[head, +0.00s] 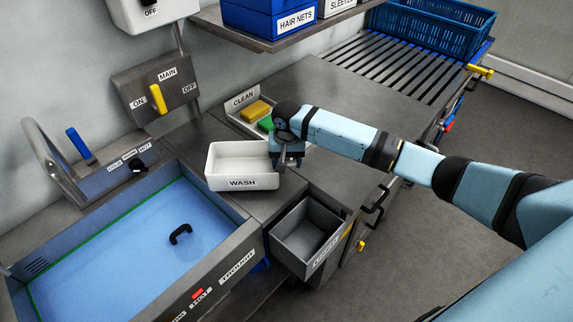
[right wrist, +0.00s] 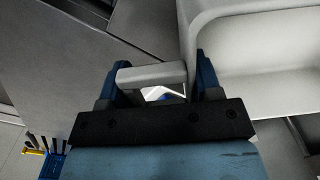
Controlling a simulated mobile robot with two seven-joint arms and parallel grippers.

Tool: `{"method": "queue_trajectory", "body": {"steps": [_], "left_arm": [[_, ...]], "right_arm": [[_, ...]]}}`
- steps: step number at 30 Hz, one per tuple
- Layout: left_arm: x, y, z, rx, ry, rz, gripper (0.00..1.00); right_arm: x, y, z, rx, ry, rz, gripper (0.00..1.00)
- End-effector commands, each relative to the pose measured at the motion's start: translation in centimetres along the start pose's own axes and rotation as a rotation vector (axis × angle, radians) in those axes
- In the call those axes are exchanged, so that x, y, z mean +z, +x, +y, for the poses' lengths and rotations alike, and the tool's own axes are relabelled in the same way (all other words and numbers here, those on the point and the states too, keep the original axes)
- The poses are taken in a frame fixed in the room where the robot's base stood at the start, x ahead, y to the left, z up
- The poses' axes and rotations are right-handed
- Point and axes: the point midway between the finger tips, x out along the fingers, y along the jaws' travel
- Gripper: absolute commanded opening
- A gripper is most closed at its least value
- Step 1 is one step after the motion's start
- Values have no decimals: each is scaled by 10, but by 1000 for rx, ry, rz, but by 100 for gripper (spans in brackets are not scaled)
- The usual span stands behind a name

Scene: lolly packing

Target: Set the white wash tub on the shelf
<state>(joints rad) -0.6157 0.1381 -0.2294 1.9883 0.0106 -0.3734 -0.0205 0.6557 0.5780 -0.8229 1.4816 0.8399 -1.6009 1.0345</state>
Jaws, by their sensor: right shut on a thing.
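The white wash tub (head: 243,150), a rectangular open box labelled WASH, is upright and looks empty, over the steel counter right of the sink. I cannot tell whether it touches the counter. My right gripper (head: 289,158) is at the tub's right end, shut on its grip. In the right wrist view, a pale bar-like grip (right wrist: 150,76) lies between the fingers (right wrist: 160,75), beside the tub's white wall (right wrist: 262,22). The fingers hide part of that end. The wall shelf (head: 262,44) is at the top, bearing labelled boxes. My left gripper is not in view.
A blue HAIR NETS box (head: 268,18) takes up part of the shelf. A CLEAN tray (head: 236,118) with yellow and green blocks is behind the tub. A water-filled sink (head: 125,260) is at left, an open grey drawer (head: 306,238) in front. The steel table (head: 300,85) has bare room.

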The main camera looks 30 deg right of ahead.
Motion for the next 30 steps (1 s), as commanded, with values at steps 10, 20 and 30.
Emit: {"method": "queue_trajectory", "body": {"steps": [10,20,30], "left_arm": [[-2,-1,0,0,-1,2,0],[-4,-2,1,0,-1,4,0],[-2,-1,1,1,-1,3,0]], "right_arm": [[0,20,0,-1,0,1,15],[0,23,0,0,0,1,84],[0,14,0,-1,0,1,84]]}}
